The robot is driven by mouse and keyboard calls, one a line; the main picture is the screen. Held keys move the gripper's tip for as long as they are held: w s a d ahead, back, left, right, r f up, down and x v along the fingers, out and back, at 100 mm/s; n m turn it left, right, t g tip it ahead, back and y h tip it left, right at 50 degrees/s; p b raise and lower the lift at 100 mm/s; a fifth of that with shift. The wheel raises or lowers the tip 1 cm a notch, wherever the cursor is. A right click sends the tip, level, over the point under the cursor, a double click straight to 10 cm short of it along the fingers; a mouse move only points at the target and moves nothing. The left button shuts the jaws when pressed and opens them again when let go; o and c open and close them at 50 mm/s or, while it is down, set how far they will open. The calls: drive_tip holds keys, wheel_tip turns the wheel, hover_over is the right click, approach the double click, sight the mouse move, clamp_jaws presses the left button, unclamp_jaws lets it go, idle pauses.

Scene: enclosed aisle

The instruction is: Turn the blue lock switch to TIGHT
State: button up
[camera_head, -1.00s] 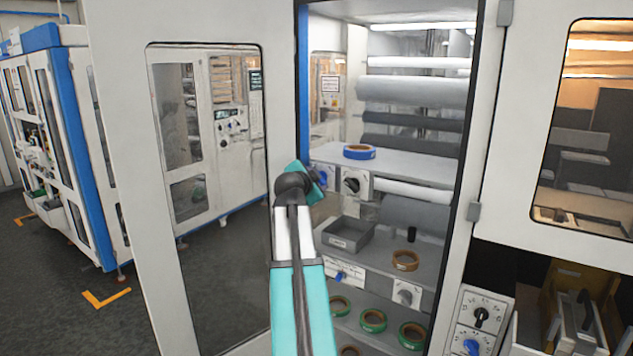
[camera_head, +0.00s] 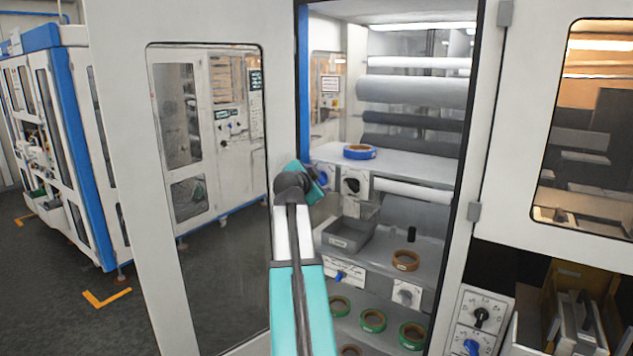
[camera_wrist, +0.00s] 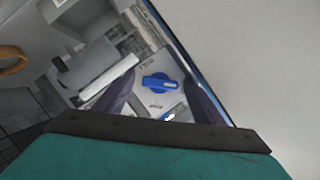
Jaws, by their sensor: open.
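A blue rotary switch (camera_wrist: 160,82) on a pale plate with small markings shows in the wrist view. Its handle lies roughly sideways in that view. The markings are too small to read. My gripper (camera_wrist: 160,76) is open, its two dark fingers one on each side of the switch as seen from the wrist. I cannot tell whether they touch it. In the head view a blue knob (camera_head: 323,178) shows just right of my wrist, partly covered by it; the fingers are hidden there.
A black knob (camera_head: 352,186) sits right of the blue one. Below are another blue knob (camera_head: 340,276), a grey bin (camera_head: 348,240) and a brown tape roll (camera_head: 405,261). An open cabinet door (camera_head: 130,200) stands close left of my arm.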

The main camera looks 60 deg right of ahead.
drive_tip(key=shift+a, duration=0.15)
drive_tip(key=b+v, duration=0.4)
drive_tip(key=v, duration=0.9)
drive_tip(key=shift+a, duration=0.25)
drive_tip(key=shift+s+r, duration=0.1)
